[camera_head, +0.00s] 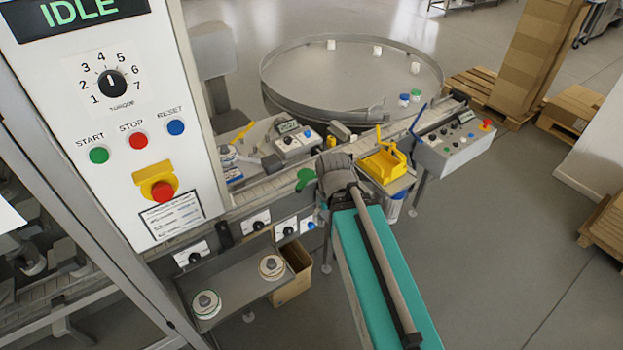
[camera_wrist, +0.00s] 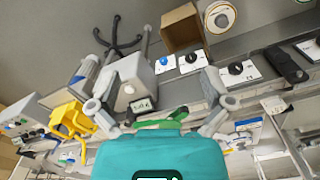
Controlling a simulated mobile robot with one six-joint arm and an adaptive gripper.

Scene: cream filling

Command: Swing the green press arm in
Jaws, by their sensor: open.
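The green press arm shows in the head view as a green rounded piece (camera_head: 305,178), just left of my dark grey wrist, which hides what lies behind it. In the wrist view a green part (camera_wrist: 160,123) lies between my two grey fingers, just beyond the teal gripper body. My gripper (camera_wrist: 160,95) is open, with its fingers spread wide to both sides of the green part. I cannot tell whether either finger touches it. In the head view my gripper's fingers are hidden behind the wrist.
A conveyor line (camera_head: 265,193) runs behind my wrist. A yellow fixture (camera_head: 383,166) and a grey control box (camera_head: 459,145) stand right of it. A round table (camera_head: 330,75) is behind. A shelf with two reels (camera_head: 238,284) and an IDLE panel (camera_head: 120,180) are left.

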